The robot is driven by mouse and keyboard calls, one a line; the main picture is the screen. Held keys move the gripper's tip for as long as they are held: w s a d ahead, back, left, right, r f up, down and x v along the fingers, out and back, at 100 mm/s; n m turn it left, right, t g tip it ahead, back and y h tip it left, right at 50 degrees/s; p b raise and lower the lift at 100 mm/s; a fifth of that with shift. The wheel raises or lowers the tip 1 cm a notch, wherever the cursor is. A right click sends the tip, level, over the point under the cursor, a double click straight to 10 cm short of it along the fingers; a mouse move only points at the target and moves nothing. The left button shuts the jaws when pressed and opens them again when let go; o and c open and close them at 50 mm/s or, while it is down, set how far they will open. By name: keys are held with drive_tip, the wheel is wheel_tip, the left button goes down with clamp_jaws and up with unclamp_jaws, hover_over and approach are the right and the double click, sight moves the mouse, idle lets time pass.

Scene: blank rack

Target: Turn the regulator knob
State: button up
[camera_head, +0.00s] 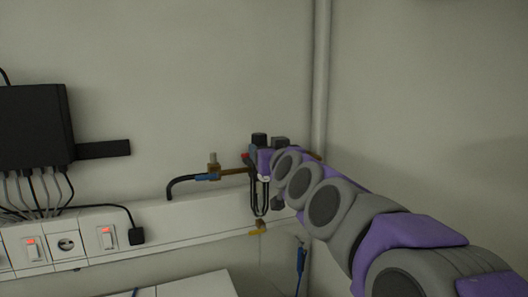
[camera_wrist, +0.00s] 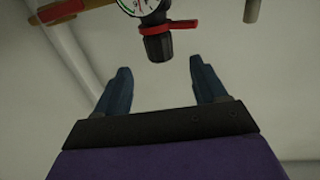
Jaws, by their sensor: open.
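The regulator knob (camera_wrist: 158,46) is a dark ribbed knob under a round gauge (camera_wrist: 140,4) with a red part (camera_wrist: 178,25) beside it, at the top of the wrist view. My gripper (camera_wrist: 160,85) is open and empty, its two dark blue fingers apart. The knob lies beyond the fingertips, roughly centred between them in the picture; no contact shows. In the head view, my gripper (camera_head: 262,165) is at the brass pipe fittings on the wall, and my wrist hides most of the regulator.
A vertical pipe (camera_head: 320,80) runs behind my arm. A black box (camera_head: 34,125) hangs at far left.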

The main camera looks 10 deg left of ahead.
sight(257, 134)
drive_tip(key=shift+b+v, duration=0.45)
drive_tip(key=shift+v, duration=2.1)
drive_tip(key=shift+s+a+r+b, duration=0.1)
drive_tip(key=shift+r+b, duration=0.05)
drive_tip(key=shift+b, duration=0.75)
drive_tip(key=shift+r+p+x, duration=0.2)
drive_tip(key=shift+p+x, duration=0.15)
drive_tip(key=shift+x, duration=2.5)
drive_tip(key=shift+r+p+x, duration=0.25)
drive_tip(key=shift+p+x, duration=0.15)
drive_tip(key=shift+x, duration=2.5)
drive_tip(key=shift+r+p+x, duration=0.2)
drive_tip(key=shift+p+x, duration=0.15)
drive_tip(key=shift+x, duration=2.5)
drive_tip(key=shift+c, duration=0.2)
drive_tip(key=c, duration=1)
drive_tip(key=shift+o, duration=0.2)
